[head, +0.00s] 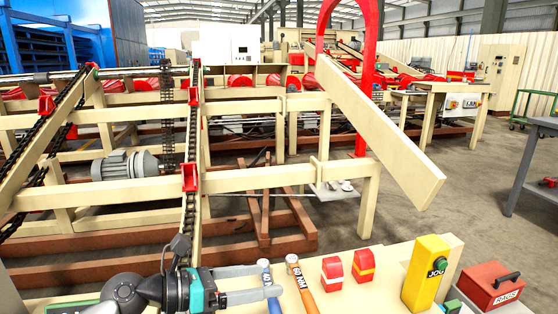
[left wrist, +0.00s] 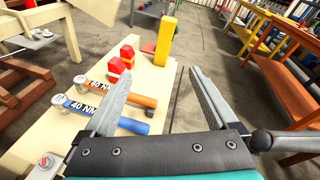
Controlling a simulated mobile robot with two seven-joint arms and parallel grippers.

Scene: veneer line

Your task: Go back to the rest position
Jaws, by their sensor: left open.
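My left gripper (head: 273,280) is low in the head view, over the near cream bench (head: 390,258). Its two fingers are apart, with nothing held between them; the left wrist view shows the open jaws (left wrist: 158,76) too. A wrench with a blue handle (left wrist: 130,126), marked 40 NM, and one with an orange handle (left wrist: 142,99), marked 60 NM, lie on the bench by the left finger in that view. In the head view the blue handle (head: 266,270) shows by the fingertips and the orange one (head: 304,292) just right of them. My right gripper is in neither view.
Two red blocks (head: 332,272) (head: 363,265), a yellow JOG box (head: 426,272) and a red RAGS box (head: 490,285) stand right of the wrenches. Beyond is a chain conveyor frame (head: 270,180) with a slanted cream beam (head: 370,125). Grey floor (head: 465,210) is clear at right.

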